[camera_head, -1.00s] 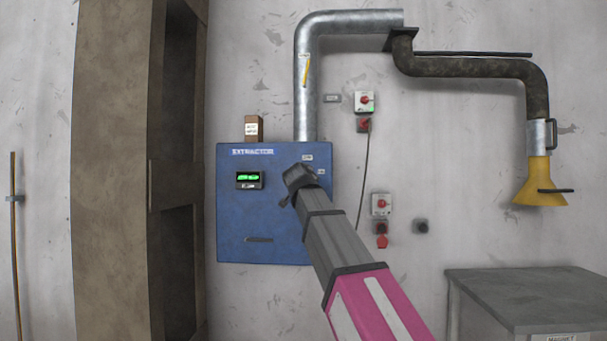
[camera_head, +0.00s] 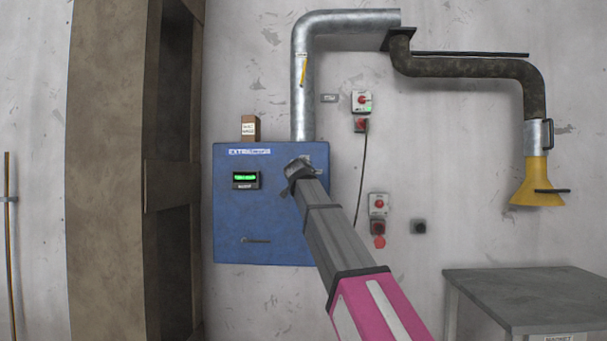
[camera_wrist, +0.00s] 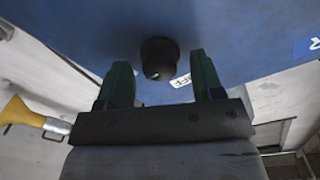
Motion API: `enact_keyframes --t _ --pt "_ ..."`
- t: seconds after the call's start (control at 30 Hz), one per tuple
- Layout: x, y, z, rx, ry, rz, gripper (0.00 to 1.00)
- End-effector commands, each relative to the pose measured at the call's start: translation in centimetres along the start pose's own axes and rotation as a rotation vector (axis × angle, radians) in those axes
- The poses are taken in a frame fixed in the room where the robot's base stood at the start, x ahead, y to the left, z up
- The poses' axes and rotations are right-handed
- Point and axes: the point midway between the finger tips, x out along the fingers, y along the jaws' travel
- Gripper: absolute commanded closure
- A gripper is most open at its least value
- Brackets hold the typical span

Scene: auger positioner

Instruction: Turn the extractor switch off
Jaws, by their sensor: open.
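The blue extractor box (camera_head: 255,215) hangs on the wall, with a lit green display (camera_head: 246,180) on its face. In the wrist view, a round black switch knob (camera_wrist: 158,55) stands out from the blue face. A white label reading OFF (camera_wrist: 181,80) is partly visible beside it. My gripper (camera_wrist: 160,68) is open, with one dark green finger on each side of the knob in the picture. I see gaps on both sides and no clear contact. In the head view, my gripper (camera_head: 299,168) is at the box's upper right and hides the knob.
A metal duct (camera_head: 303,90) rises from the box to a dark arm with a yellow hood (camera_head: 538,185). Red-button wall switches (camera_head: 362,101) sit to the right. A tall brown cabinet (camera_head: 105,170) stands left and a grey table (camera_head: 525,290) lower right.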

Motion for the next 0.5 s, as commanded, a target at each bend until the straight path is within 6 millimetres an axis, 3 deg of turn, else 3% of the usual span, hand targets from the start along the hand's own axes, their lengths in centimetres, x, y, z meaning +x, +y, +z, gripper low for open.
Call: enact_keyframes --t 0.33,0.47,0.5 --pt "0.59 0.02 0.04 0.000 0.000 0.000 0.42" --pt "0.58 0.01 0.05 0.000 0.000 0.000 0.84" --pt "0.58 0.01 0.05 0.000 0.000 0.000 0.88"
